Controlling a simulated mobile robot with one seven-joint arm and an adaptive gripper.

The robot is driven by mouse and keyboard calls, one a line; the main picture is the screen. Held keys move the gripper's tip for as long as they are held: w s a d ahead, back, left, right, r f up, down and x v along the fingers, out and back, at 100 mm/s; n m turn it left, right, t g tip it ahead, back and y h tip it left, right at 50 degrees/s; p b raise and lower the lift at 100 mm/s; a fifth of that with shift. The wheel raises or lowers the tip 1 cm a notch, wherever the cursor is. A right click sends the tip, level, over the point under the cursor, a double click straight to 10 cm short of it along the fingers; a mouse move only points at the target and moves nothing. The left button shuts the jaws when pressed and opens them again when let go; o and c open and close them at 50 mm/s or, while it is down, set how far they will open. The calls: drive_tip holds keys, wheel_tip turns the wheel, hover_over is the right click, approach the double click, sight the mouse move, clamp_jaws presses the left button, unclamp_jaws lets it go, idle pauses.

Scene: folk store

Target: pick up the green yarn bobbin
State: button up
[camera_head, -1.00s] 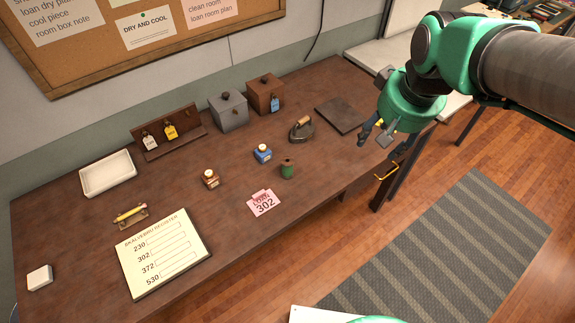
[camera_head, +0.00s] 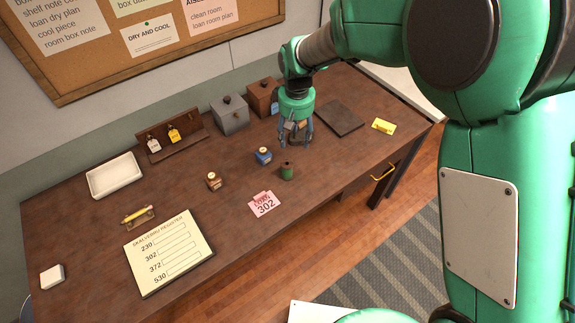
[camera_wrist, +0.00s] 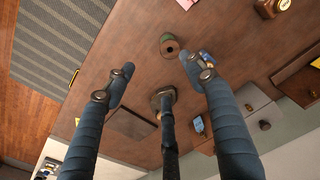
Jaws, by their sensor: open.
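The green yarn bobbin (camera_head: 287,171) stands upright on the brown table, near its front edge, just right of the pink 302 card (camera_head: 264,204). In the wrist view the bobbin (camera_wrist: 170,47) is seen from above, beyond the fingertips and a little right of their middle. My gripper (camera_head: 296,138) is open and empty, above the table behind the bobbin and slightly to its right.
Grey (camera_head: 231,115) and brown (camera_head: 262,97) boxes stand behind.

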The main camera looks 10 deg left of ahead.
drive_tip(key=shift+n, duration=0.3)
drive_tip(key=a+f, duration=0.2)
drive_tip(key=f, duration=0.1)
drive_tip(key=shift+w+a+f, duration=0.15)
drive_tip(key=shift+w+a, duration=0.05)
drive_tip(key=shift+a, duration=0.2)
hover_over(288, 165)
drive_tip(key=s, duration=0.2)
wheel_tip(288, 165, down, 9)
drive_tip(key=shift+w+a+r, duration=0.15)
drive_tip(key=shift+w+r, duration=0.05)
drive_tip(key=shift+w, duration=0.05)
drive_tip(key=shift+w+f+b, duration=0.15)
drive_tip(key=shift+f+b, duration=0.25)
drive_tip(key=shift+f, duration=2.2)
